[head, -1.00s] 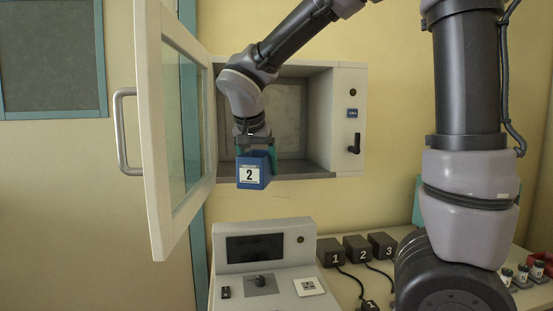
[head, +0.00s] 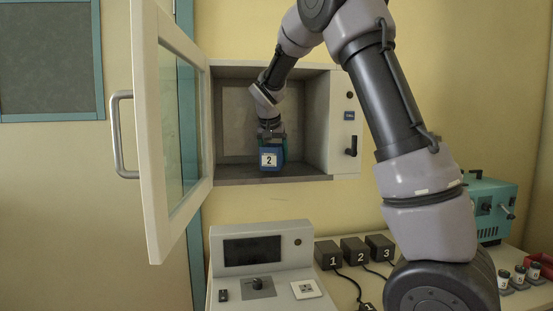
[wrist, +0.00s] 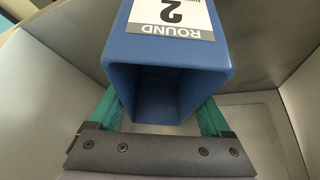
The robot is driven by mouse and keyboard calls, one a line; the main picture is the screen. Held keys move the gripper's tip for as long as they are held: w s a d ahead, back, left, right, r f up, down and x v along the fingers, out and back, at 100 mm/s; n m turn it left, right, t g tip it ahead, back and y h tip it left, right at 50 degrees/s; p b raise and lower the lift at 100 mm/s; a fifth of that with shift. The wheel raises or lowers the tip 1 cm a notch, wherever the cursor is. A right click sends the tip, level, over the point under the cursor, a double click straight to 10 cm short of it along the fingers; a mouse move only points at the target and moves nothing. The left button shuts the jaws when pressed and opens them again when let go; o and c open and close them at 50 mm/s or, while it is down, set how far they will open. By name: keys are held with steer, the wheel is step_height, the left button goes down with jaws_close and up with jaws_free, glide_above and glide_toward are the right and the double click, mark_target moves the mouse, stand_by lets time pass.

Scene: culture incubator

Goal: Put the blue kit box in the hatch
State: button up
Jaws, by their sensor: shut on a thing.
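The blue kit box (head: 271,160) has a white label with a 2 and is inside the open hatch (head: 318,172), near its floor. Whether it touches the floor I cannot tell. My gripper (head: 272,140) is above and behind the box, shut on it. In the wrist view the blue box (wrist: 180,55) fills the middle, with its label reading ROUND 2. The teal fingers of my gripper (wrist: 160,112) lie along both sides of it. Grey hatch walls surround them.
The hatch door (head: 155,130) stands swung open to the left, with a glass pane and a bar handle. Below are a grey console (head: 262,262) with a dark screen and numbered dark blocks (head: 354,250). A teal device (head: 490,208) sits at the right.

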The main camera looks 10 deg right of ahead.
steer(key=w, duration=0.1)
steer(key=w+d, duration=0.1)
steer(key=w+f, duration=0.1)
steer(key=shift+w+d, duration=0.25)
steer(key=shift+w, duration=0.1)
steer(key=shift+f, duration=0.25)
steer(key=o, duration=1.3)
steer(key=shift+f, duration=0.1)
steer(key=shift+c, duration=0.2)
steer(key=shift+s, duration=0.1)
